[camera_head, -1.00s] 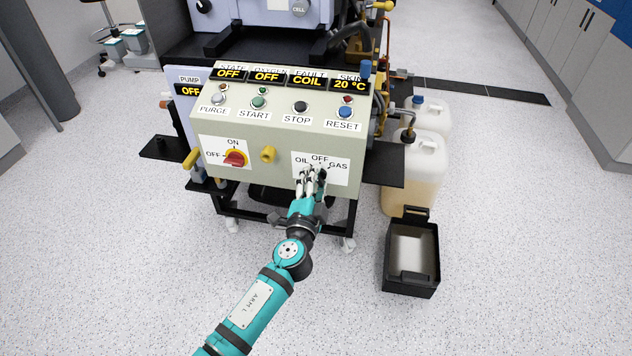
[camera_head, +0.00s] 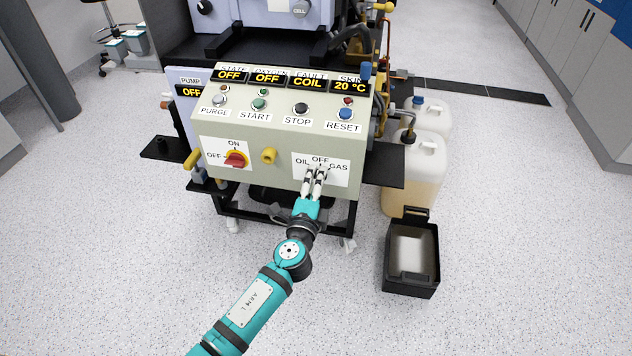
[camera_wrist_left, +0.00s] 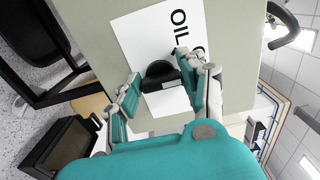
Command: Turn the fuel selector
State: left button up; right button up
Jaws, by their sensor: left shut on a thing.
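The fuel selector is a black knob (camera_wrist_left: 160,76) on a white label plate (camera_head: 335,176) at the lower right of the beige control panel. The plate reads OIL, OFF and GAS in the head view; OIL also shows in the left wrist view. My left gripper (camera_head: 316,172) is at the knob, with its fingers on both sides of it, shut on it. In the head view the fingers hide most of the knob. I cannot tell which label it points to. My right gripper is not in view.
A red and yellow rotary switch (camera_head: 235,159) and a yellow knob (camera_head: 268,156) sit to the left on the panel. Push buttons and displays line its upper part. A black bin (camera_head: 411,280) and pale canisters (camera_head: 420,165) stand on the floor to the right.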

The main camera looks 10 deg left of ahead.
pick_arm(q)
jog(key=o, duration=1.2)
jog(key=shift+c, duration=0.2)
jog(key=s, duration=1.2)
jog(key=shift+f, duration=0.1)
